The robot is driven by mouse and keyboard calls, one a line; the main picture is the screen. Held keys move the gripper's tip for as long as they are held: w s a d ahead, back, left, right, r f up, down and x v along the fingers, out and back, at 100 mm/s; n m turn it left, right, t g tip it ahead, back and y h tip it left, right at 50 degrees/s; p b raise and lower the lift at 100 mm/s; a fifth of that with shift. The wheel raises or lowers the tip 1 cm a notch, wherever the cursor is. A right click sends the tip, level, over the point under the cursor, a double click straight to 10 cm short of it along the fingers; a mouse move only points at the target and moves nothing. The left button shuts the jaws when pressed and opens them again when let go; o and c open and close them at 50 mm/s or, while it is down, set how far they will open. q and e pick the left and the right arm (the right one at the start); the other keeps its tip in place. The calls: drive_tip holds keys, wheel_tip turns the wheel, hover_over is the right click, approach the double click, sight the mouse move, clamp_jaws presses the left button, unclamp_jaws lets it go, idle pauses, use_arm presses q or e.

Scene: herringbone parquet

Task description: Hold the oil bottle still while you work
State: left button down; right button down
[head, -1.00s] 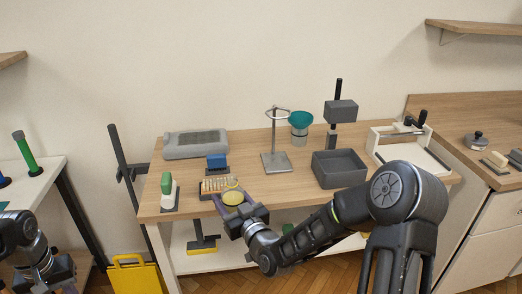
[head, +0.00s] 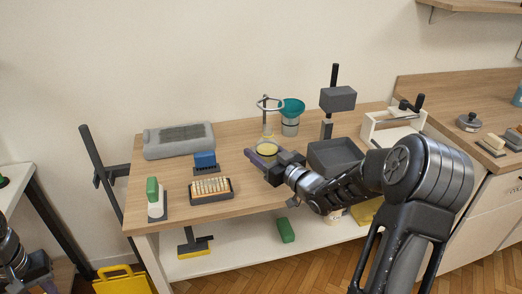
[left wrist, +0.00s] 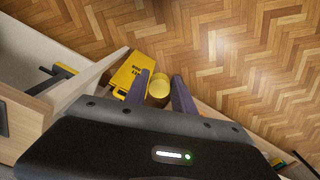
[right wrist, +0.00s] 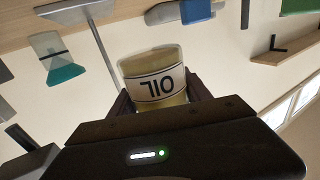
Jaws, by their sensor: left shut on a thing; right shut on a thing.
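The oil bottle (head: 267,148) is between the purple fingers of my right gripper (head: 262,159), in front of the ring stand (head: 269,105). In the right wrist view the bottle (right wrist: 152,62) shows yellow contents and a white label reading OIL upside down. I cannot tell whether its base touches the table. My left gripper (left wrist: 160,88) is shut on a small yellow cylinder (left wrist: 159,84), seen from its round end over the floor. In the head view only part of my left arm shows, at the lower left edge.
A jar with a teal funnel (head: 291,107) stands beside the ring stand. A yellow floor sign (left wrist: 133,72) stands below.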

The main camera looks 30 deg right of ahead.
drive_tip(key=shift+f+b, duration=1.7)
drive_tip(key=shift+f, duration=0.95)
drive_tip(key=shift+f+b, duration=0.9)
drive_tip(key=shift+f+b, duration=0.35)
unclamp_jaws()
drive_tip(key=shift+s, duration=0.1)
drive_tip(key=shift+s+d+p, duration=0.15)
drive_tip(key=shift+s+p, duration=0.05)
drive_tip(key=shift+s, duration=1.8)
drive_tip(key=shift+s+d+p, duration=0.15)
drive_tip(key=shift+s, duration=1.8)
